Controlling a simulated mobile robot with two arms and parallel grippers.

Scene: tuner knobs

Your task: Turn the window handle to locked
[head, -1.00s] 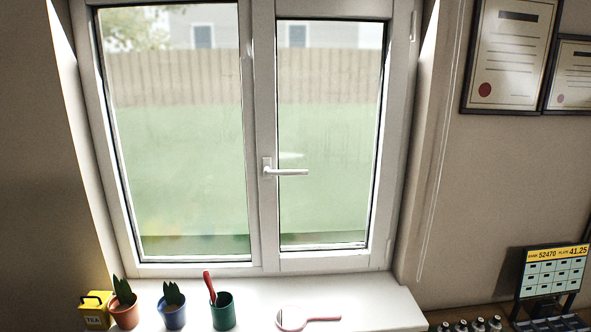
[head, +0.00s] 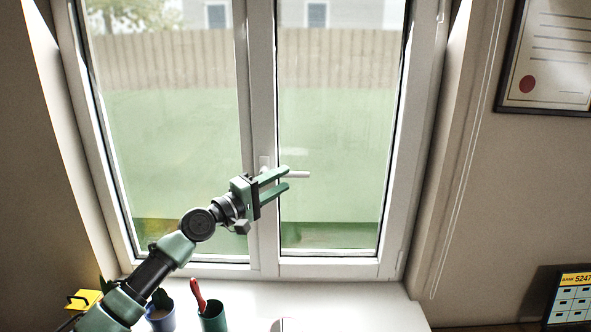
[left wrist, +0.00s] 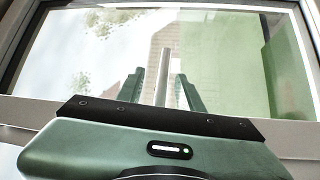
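The white window handle (head: 298,174) is on the middle frame of the window. Its lever lies level and points right; part of it is hidden behind my left gripper. My left gripper (head: 287,179) is open in front of the handle, its two green fingers apart and pointing right. In the left wrist view the pale handle lever (left wrist: 162,72) appears in the gap between the two fingers of the left gripper (left wrist: 160,80), with space on both sides. I cannot tell how deep it sits between them. My right gripper is not in view.
The white sill (head: 350,305) below holds a green cup (head: 213,318) with a red-handled thing and a blue pot (head: 160,318). A framed certificate (head: 548,55) hangs on the right wall.

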